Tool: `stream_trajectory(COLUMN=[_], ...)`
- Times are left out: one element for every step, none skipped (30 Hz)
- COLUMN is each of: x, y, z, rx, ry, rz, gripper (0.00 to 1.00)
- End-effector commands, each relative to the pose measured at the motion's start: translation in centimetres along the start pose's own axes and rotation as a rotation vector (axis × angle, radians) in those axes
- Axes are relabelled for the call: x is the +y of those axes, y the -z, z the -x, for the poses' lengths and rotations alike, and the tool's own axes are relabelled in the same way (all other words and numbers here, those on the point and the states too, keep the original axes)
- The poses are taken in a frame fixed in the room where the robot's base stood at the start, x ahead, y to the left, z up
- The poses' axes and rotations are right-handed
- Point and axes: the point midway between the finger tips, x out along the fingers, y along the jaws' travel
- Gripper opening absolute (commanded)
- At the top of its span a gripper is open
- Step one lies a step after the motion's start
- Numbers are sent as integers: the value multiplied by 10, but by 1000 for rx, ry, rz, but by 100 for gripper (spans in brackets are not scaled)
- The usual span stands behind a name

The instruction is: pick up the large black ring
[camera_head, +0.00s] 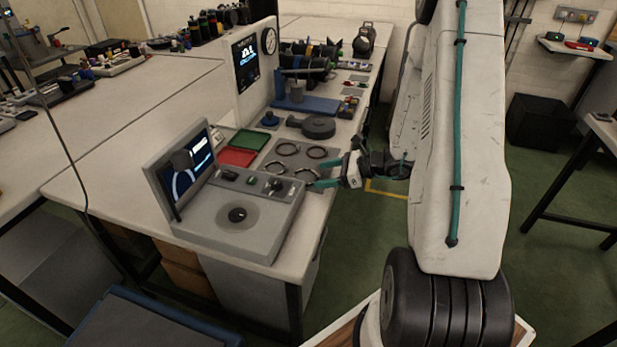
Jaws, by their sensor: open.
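Several rings lie flat on a grey mat (292,160) on the bench. A dark ring at the back right (309,153) and another dark ring at the back left (278,148) look much alike in size. I cannot tell for sure which is the large black ring. A paler ring (268,172) lies at the front left, and another (299,178) at the front right, partly near my fingers. My gripper (320,175) has teal fingertips, spread apart and empty. It is at the right edge of the mat, beside the rings, coming from the right.
A grey console with a screen (182,174) and a round dial stands in front of the mat. Red (236,157) and green (248,140) trays lie to the left. A dark round device (318,127) sits behind the rings. Open floor lies right of the bench.

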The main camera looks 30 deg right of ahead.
Motion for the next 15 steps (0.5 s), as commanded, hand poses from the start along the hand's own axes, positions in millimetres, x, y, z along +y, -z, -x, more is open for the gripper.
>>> stream_trajectory(x=[0,0,0,0,0,0,0,0,0,0,0,0,0,0,0], y=[0,0,0,0,0,0,0,0,0,0,0,0,0,0,0], z=[-6,-8,-10,-11,-12,-12,-12,-12,-11,-11,-11,-11,-11,-11,-11], rx=[0,0,0,0,0,0,0,0,0,0,0,0,0,0,0], ry=[-2,-1,0,0,0,0,0,0,0,0,0,0,0,0,0], rz=[2,2,2,2,2,2,2,2,2,2,2,2,2,2,2], gripper=[71,71,71,71,71,71,71,71,71,71,65,54,46,37,26])
